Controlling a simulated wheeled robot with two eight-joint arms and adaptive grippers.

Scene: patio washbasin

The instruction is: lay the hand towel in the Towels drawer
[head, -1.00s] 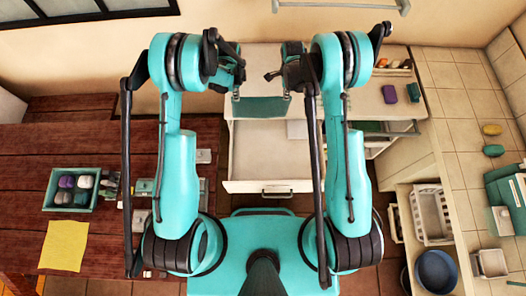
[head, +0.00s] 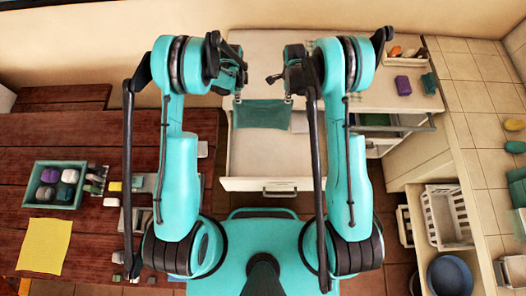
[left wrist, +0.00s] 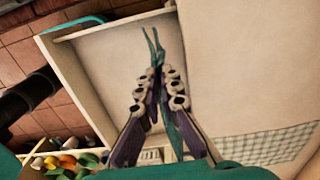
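The teal hand towel (head: 262,115) hangs between my two grippers, over the back part of an open, pale drawer (head: 262,158). My left gripper (head: 237,97) is shut on its left upper corner. The left wrist view also shows this gripper (left wrist: 156,72) closed on the towel (left wrist: 180,128), with the drawer interior (left wrist: 115,60) beyond. My right gripper (head: 288,97) is at the towel's right upper corner and appears shut on it. Its fingertips are small in view. No drawer label is readable. The towel's lower edge hangs free, and its height over the drawer floor is unclear.
A wooden table (head: 90,135) at left bears a crate (head: 40,200) of rolled things and a yellow cloth (head: 45,246). The counter (head: 370,95) holds a purple block (head: 402,85). A white basket (head: 447,216) and a blue bowl (head: 450,277) stand at right.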

